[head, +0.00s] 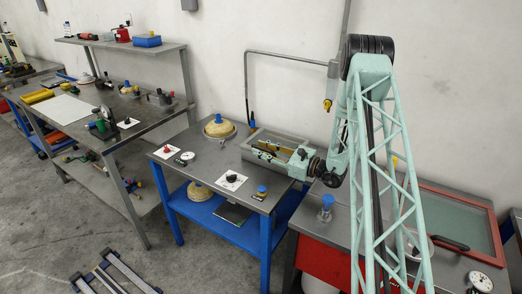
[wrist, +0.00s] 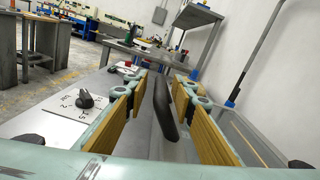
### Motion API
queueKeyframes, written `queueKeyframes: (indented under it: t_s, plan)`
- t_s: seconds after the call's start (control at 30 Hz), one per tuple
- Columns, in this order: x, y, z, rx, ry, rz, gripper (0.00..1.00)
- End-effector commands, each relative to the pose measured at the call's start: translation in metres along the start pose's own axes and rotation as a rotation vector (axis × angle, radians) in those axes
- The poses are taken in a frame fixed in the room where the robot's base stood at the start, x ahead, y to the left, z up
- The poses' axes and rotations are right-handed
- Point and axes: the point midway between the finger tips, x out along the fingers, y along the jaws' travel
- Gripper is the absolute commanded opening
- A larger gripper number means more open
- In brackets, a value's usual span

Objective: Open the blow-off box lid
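The blow-off box (head: 302,142) is a grey box with a framed, see-through lid (head: 284,138) on the blue-legged bench. The lid looks closed. My gripper (head: 268,151) is low at the box's front side, partly hiding it. In the wrist view, its yellow-padded fingers (wrist: 160,90) are spread apart. A dark bar-like handle (wrist: 164,108) stands between them, with a visible gap on both sides. Part of the box's pale frame and clear panel (wrist: 240,128) shows at the right of the wrist view.
A black knob on a white dial plate (head: 232,181) sits left of the gripper. A yellow dome (head: 219,128) stands behind, and a small yellow-and-blue button (head: 261,192) is near the front edge. A wall pipe (head: 246,85) runs down behind the bench.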

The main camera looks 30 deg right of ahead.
Motion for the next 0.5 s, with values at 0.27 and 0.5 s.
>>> queueKeyframes:
  t_s: [0.27, 0.5]
  plan:
    - [0.0015, -0.0002, 0.0001, 0.0, 0.0, 0.0, 0.24]
    - [0.0014, 0.0, 0.0, 0.0, 0.0, 0.0, 0.09]
